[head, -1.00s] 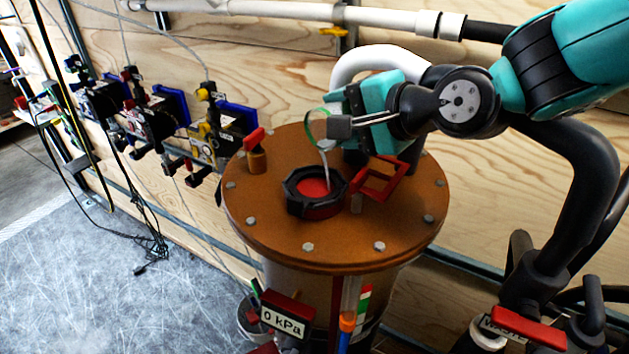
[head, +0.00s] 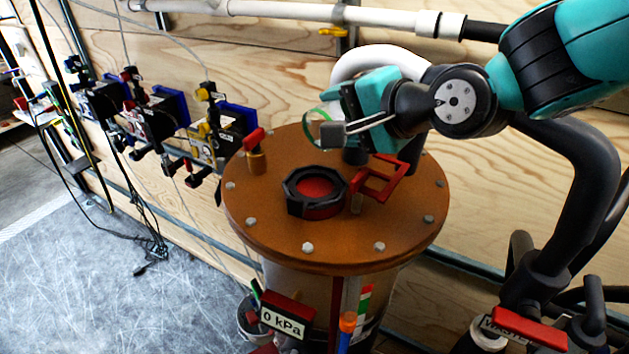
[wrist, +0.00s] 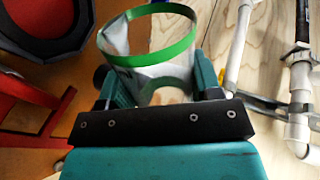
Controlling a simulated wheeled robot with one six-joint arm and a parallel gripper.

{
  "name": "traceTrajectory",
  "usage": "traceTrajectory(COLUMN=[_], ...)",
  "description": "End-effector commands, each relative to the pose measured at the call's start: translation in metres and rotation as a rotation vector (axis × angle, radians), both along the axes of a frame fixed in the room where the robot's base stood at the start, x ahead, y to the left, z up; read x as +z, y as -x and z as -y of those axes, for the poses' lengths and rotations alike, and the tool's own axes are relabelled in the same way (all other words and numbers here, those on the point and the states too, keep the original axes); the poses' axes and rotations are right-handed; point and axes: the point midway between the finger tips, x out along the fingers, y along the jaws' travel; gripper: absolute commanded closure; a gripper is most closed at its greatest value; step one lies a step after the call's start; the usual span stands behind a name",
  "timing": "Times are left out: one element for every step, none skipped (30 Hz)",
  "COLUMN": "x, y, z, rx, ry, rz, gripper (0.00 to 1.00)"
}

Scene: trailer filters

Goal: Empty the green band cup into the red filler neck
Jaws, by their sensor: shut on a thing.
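The green band cup (wrist: 165,50) is clear, with a green band around it. My gripper (wrist: 160,82) is shut on it in the wrist view, with a finger on each side. No liquid is plain inside the cup. In the head view the green band (head: 306,122) shows tilted beside my gripper (head: 333,130), above and behind the filler neck. The red filler neck (head: 318,188) has a black, many-sided collar and sits on the brown round lid. Part of it shows at the upper left of the wrist view (wrist: 55,18). No stream shows between cup and neck.
The brown bolted lid (head: 290,225) also carries a red bracket (head: 380,180) right of the neck and a red-handled valve (head: 255,145) at its left. A white pipe (head: 375,58) bends behind my gripper. A "0 kPa" sign (head: 284,318) hangs in front.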

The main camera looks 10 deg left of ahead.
Motion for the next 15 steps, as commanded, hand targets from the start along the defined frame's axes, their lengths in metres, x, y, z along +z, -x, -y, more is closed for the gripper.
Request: traceTrajectory(x=[0.0005,0.0006,0.0008,0.0009,0.0011,0.0012,0.0014,0.0014,0.0016,0.0018,0.0018,0.002,0.0022,0.0024,0.0026], y=[0.0003,0.0004,0.0006,0.0007,0.0009,0.0009,0.0011,0.0011,0.0013,0.0014,0.0014,0.0017,0.0018,0.002,0.0022], z=[-0.0002,-0.0002,-0.0004,-0.0005,-0.0006,-0.0007,-0.0007,-0.0008,-0.0009,-0.0009,-0.001,-0.0012,-0.0013,-0.0015,-0.0016], rx=[0.0,0.0,0.0,0.001,0.0,0.001,0.0,0.001,0.0,0.001,0.0,0.001,0.0,0.0,0.001], ry=[0.002,0.004,0.006,0.008,0.01,0.013,0.014,0.016,0.02,0.021,0.023,0.026,0.027,0.029,0.031], rz=[0.005,0.008,0.011,0.014,0.017,0.02,0.023,0.026,0.029,0.032,0.035,0.038,0.041,0.043,0.046], gripper=[0.71,0.71,0.71,0.71,0.71,0.71,0.71,0.71,0.71,0.71,0.71,0.71,0.71,0.71,0.71])
